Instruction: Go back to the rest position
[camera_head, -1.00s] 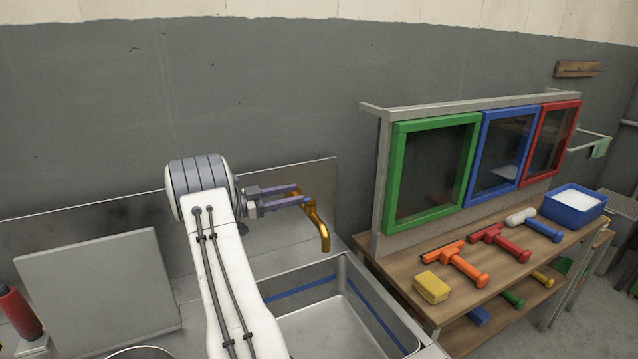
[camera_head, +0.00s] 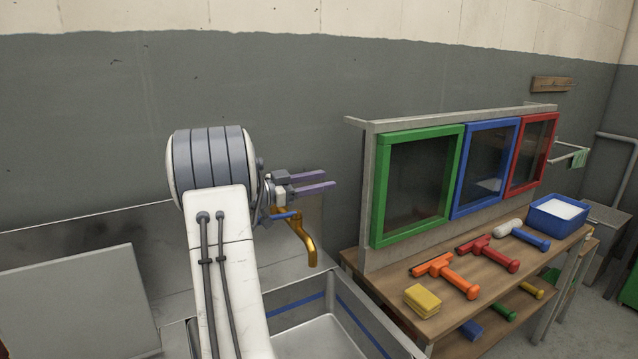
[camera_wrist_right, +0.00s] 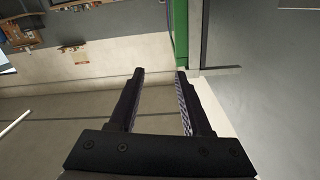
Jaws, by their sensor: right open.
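My right gripper (camera_head: 332,180) is raised above the sink, in front of the grey wall, in the head view. Its two fingers are apart with nothing between them. The right wrist view also shows the fingers (camera_wrist_right: 160,75) spread and empty. The brass tap (camera_head: 304,240) is just below the gripper, and part of it is hidden behind the wrist. A small blue lever (camera_head: 287,215) shows at the top of the tap. My left gripper is in neither view.
The metal sink basin (camera_head: 320,335) lies below the arm. To the right, a wooden bench (camera_head: 400,275) carries green (camera_head: 415,185), blue and red framed panes, squeegees, a yellow sponge (camera_head: 422,300) and a blue tub (camera_head: 557,217). Free air surrounds the gripper.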

